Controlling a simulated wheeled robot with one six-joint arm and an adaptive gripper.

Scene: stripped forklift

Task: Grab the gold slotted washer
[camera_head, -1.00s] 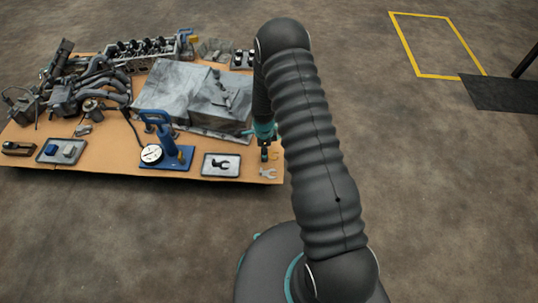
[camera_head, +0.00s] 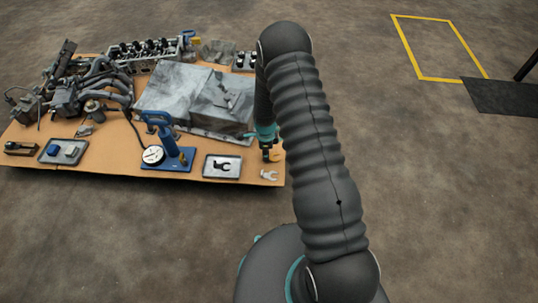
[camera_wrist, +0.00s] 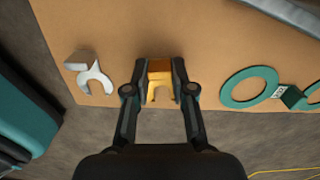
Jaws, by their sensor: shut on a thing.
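The gold slotted washer (camera_wrist: 160,82) is between the two fingertips of my gripper (camera_wrist: 159,92) in the wrist view, its open slot facing the wrist. My gripper is shut on it at the table's edge. In the head view, the gold washer (camera_head: 275,156) shows beside my dark gripper fingers (camera_head: 267,155), partly hidden by them and the arm. I cannot tell whether it is clear of the table top.
Teal rings (camera_wrist: 233,93) lie to the right. In the head view, a tray (camera_head: 208,171) with a dark slotted piece and a blue gauge press (camera_head: 177,152) stand left.

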